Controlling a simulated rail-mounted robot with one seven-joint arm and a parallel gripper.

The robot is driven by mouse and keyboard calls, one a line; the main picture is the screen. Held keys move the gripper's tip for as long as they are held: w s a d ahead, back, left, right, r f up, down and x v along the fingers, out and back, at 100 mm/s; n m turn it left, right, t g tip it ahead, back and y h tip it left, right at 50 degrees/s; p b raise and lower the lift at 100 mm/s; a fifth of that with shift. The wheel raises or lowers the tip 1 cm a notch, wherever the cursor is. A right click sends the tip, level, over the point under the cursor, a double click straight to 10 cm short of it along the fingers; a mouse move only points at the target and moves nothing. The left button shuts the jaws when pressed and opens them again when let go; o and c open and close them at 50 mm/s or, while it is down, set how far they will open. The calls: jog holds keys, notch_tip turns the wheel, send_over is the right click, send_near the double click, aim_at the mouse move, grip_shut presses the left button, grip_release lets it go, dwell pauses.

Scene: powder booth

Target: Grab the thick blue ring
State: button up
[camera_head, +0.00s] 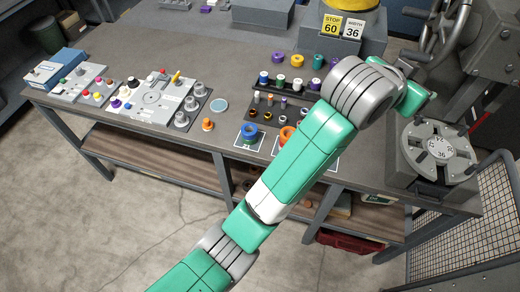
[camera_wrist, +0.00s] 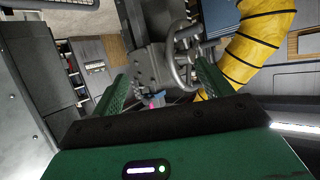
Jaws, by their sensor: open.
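The thick blue ring (camera_head: 250,131) lies on a white-outlined pad near the front edge of the table in the camera_head view. An orange ring (camera_head: 287,134) sits to its right, partly covered by my arm. My gripper (camera_wrist: 162,70) is open in the camera_wrist view, with its two green fingers apart and nothing held. In the camera_head view the end of my arm is up and to the right of the blue ring, well away from it; the fingertips cannot be made out there. I cannot identify the blue ring in the camera_wrist view.
Racks of coloured rings and spools (camera_head: 289,84) stand behind the blue ring. A grey fixture board (camera_head: 155,98) and an orange knob (camera_head: 208,124) are to its left. A dial machine (camera_head: 438,150) stands at the right. A yellow hose (camera_wrist: 258,40) crosses the camera_wrist view.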

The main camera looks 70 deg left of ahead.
jog(key=s+a+f+n+g+b, duration=0.1)
jog(key=s+a+f+g+b, duration=0.3)
jog(key=a+f, duration=0.45)
jog(key=s+a+f+n+g+b, duration=0.1)
jog(key=s+a+f+n+b, duration=0.1)
jog(key=s+a+f, duration=0.6)
jog(key=n+g+h+b, duration=0.2)
jog(key=n+g+b, duration=0.1)
jog(key=g+b, duration=0.2)
send_near(251, 127)
jog(key=s+f, duration=0.1)
jog(key=shift+y, duration=0.3)
jog(key=shift+d+b+x, duration=0.2)
jog(key=shift+b+x, duration=0.25)
jog(key=shift+x, duration=0.85)
jog(key=shift+d+b+x, duration=0.25)
jog(key=shift+b+x, duration=0.25)
jog(key=shift+x, duration=0.75)
jog(key=shift+d+b+x, duration=0.2)
jog(key=shift+b+x, duration=0.25)
jog(key=shift+x, duration=0.85)
jog(key=shift+f, duration=0.15)
jog(key=c, duration=1.2)
